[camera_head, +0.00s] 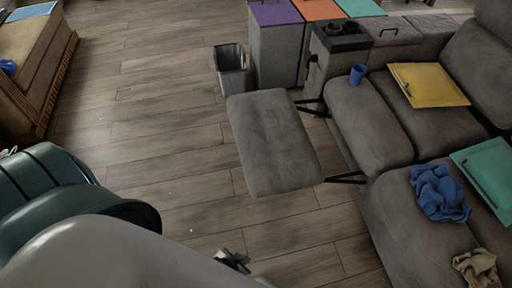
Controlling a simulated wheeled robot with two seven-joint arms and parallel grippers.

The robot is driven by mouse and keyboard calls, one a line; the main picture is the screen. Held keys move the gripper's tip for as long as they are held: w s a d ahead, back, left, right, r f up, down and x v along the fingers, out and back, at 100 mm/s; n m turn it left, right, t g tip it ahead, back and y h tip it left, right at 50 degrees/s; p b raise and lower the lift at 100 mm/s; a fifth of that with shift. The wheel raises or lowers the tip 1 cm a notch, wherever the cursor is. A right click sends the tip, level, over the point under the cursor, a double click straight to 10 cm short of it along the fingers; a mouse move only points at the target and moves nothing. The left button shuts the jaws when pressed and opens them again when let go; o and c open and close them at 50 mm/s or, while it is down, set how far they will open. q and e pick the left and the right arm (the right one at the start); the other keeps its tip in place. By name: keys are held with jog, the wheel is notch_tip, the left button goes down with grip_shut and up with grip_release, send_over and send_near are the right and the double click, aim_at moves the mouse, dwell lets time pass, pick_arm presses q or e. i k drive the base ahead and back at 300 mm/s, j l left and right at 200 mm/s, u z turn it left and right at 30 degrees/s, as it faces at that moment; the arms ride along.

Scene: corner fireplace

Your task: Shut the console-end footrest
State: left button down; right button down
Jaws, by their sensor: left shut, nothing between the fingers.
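The grey console-end footrest (272,142) is swung out in front of the recliner seat nearest the console. Dark metal linkage arms join it to the seat, and a gap of floor shows between them. The grey console (342,38) with dark cup holders stands at the far end of the sofa. My left gripper (234,260) shows small at the bottom, partly hidden behind my own arm. It is shut and empty, over the floor on the near side of the footrest and apart from it. My right gripper is out of view.
A blue cloth (439,192), green folder (487,170) and tan cloth (477,268) lie nearer. A grey bin (230,68) stands beyond the footrest. Wooden floor left of it is clear.

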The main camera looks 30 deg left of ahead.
aim_at(277, 155)
jog(key=j+z, duration=0.3)
jog(key=k+j+z, duration=0.15)
jog(key=j+z, duration=0.15)
jog(key=j, duration=0.15)
jog(key=k+j, duration=0.1)
jog(key=j, duration=0.2)
jog(key=k+j+z, duration=0.1)
jog(key=j, duration=0.25)
jog(key=k+j, duration=0.1)
jog(key=j, duration=0.2)
jog(key=k+j+z, duration=0.1)
jog(key=j, duration=0.2)
